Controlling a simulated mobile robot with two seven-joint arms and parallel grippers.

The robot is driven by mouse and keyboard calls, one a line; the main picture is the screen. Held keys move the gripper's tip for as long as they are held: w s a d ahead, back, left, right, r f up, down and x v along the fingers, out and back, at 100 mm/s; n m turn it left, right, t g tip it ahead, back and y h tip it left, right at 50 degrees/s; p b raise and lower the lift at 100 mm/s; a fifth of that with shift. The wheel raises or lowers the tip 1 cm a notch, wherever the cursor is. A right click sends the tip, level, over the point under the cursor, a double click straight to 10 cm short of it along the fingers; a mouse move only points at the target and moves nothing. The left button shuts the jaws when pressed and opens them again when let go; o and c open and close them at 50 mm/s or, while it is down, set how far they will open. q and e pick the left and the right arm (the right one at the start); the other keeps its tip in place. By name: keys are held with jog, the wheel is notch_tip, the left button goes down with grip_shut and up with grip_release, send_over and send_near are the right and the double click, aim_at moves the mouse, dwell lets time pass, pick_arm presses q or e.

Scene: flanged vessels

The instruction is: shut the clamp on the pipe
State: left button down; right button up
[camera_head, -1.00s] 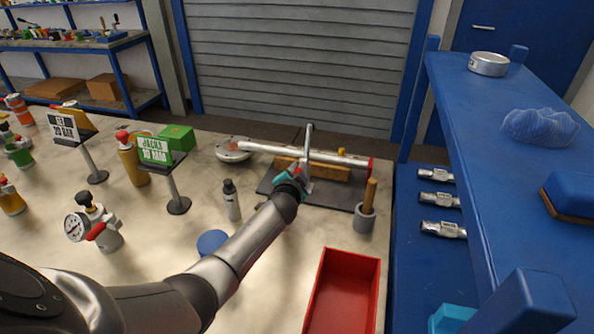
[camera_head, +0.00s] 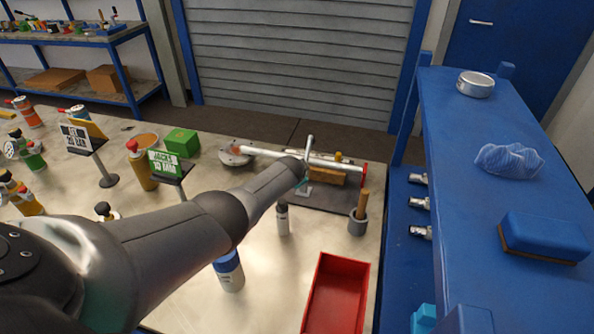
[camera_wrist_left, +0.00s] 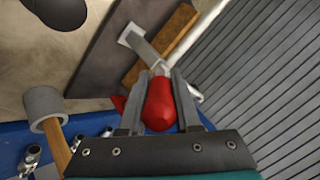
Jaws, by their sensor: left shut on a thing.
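The pipe (camera_head: 265,153) is a pale tube lying across a wooden block (camera_head: 328,178) on a dark board (camera_head: 340,200) at the back of the table. The clamp's upright metal bar (camera_head: 309,146) stands at the pipe. In the left wrist view the clamp's red handle (camera_wrist_left: 159,105) lies between the two fingers of my left gripper (camera_wrist_left: 158,82), which is shut on it. The pipe also shows there (camera_wrist_left: 207,22), at the top. In the head view my left forearm and wrist hide most of the gripper and the clamp's lower part. My right gripper is not in view.
A red tray (camera_head: 336,296), a small bottle (camera_head: 283,218) and a blue-capped bottle (camera_head: 229,270) are nearer. A blue shelf unit (camera_head: 450,170) borders the right side.

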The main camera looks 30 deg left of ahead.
pick_arm(q)
jog(key=shift+w+a+r+g+b, duration=0.15)
jog(key=shift+w+r+g+b, duration=0.15)
jog(key=shift+g, duration=0.5)
jog(key=c, duration=0.6)
grip_release()
